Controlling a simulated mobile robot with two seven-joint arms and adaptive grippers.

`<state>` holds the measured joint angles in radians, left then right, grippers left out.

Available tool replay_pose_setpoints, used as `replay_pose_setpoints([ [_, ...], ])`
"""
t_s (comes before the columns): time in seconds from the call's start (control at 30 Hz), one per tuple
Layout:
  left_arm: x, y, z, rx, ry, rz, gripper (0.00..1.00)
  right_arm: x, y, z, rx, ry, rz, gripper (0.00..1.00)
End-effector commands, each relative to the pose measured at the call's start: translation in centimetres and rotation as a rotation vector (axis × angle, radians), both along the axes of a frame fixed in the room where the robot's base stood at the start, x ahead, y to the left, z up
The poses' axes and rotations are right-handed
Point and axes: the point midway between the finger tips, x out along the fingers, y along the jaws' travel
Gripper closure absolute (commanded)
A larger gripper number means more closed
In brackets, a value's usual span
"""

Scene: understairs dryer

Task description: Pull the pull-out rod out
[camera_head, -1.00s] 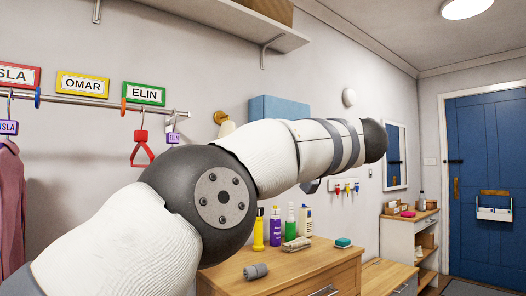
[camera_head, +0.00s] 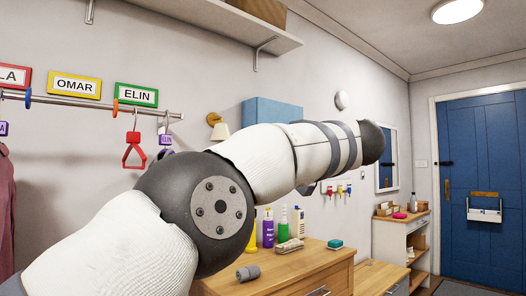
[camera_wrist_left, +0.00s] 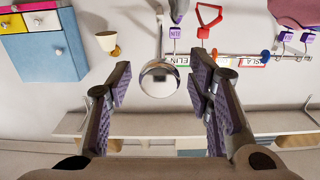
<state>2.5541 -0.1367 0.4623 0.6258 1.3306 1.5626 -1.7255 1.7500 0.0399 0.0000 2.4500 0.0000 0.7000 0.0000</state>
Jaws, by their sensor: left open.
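In the left wrist view, my left gripper (camera_wrist_left: 160,95) is open, its two fingers spread wide with purple ridged pads. A shiny round metal end (camera_wrist_left: 160,78) shows between the fingers; it looks like the end of the pull-out rod, seen nearly end-on. The fingers appear apart from it on both sides. How deep it lies between them I cannot tell. In the head view my left arm covers this spot, and neither the round end nor the left gripper can be seen. My right gripper is in neither current view.
A metal hanging rail (camera_head: 85,104) with a red hanger (camera_head: 134,150) runs along the wall under name signs. A wall lamp (camera_head: 222,131) and blue cabinet (camera_head: 272,110) are nearby. Bottles stand on a wooden dresser (camera_head: 300,272) below. A shelf (camera_head: 215,20) is above.

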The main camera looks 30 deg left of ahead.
Motion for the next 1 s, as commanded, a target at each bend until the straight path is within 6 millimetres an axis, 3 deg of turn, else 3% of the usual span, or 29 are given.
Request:
replay_pose_setpoints([
  [0.13, -0.6, -1.7, 0.0, 0.001, 0.0, -0.002, 0.53, 0.0, 0.0, 0.0, 0.0, 0.0, 0.0, 1.0],
  [0.4, -3.4, -8.3, 0.0, 0.001, -0.002, -0.003, 0.53, 0.0, 0.0, 0.0, 0.0, 0.0, 0.0, 1.0],
  [0.5, -4.1, -10.0, 0.0, 0.001, -0.001, -0.002, 0.53, 0.0, 0.0, 0.0, 0.0, 0.0, 0.0, 1.0],
  [0.63, -4.5, -11.0, 0.0, 0.0, -0.001, 0.0, 0.53, 0.0, 0.0, 0.0, 0.0, 0.0, 0.0, 1.0],
  [1.0, -4.6, -11.1, 0.0, 0.0, 0.0, 0.0, 0.53, 0.0, 0.0, 0.0, 0.0, 0.0, 0.0, 1.0],
])
